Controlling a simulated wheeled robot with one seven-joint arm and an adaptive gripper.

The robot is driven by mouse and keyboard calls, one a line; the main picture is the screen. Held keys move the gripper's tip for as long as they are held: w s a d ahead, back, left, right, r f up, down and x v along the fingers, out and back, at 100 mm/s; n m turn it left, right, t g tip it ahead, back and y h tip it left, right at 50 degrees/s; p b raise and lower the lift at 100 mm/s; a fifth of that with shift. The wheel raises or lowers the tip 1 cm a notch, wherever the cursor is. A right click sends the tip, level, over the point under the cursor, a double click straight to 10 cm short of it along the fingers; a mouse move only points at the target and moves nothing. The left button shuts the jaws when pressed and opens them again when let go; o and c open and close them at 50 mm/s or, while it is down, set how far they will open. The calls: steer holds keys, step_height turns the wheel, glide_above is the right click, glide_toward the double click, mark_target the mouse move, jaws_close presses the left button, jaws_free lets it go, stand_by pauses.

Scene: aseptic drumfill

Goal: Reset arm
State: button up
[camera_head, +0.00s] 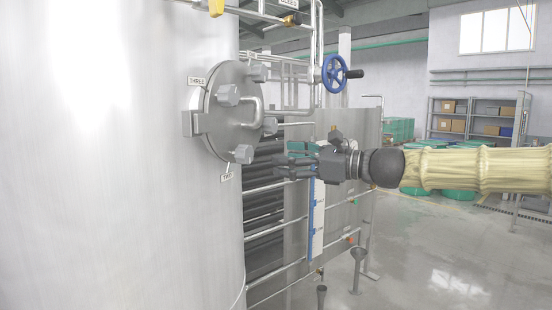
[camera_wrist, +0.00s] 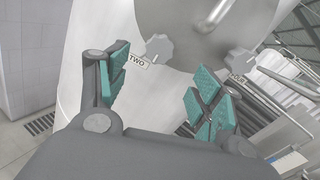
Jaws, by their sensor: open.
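My gripper (camera_head: 298,160) reaches in from the right in the head view, just right of and below the round hatch (camera_head: 228,112) on the steel tank (camera_head: 110,170). It stands apart from the hatch, pointing left. In the wrist view my gripper (camera_wrist: 158,92) has its green finger pads spread wide, with nothing between them. The hatch (camera_wrist: 205,30) fills the top of that view beyond the fingers, with clamp knobs and a bent handle. A label reading "TWO" (camera_wrist: 137,61) shows between the fingers.
A blue handwheel valve (camera_head: 334,74) and pipes stand above my gripper. Black pipes (camera_head: 264,190) and a blue-white level gauge (camera_head: 317,215) stand behind and below it. Shelves with boxes (camera_head: 470,117) and green drums (camera_head: 447,172) are farther back. The floor at the right (camera_head: 440,250) is clear.

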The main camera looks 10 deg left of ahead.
steer(key=shift+d, duration=0.3)
steer(key=shift+f, duration=0.1)
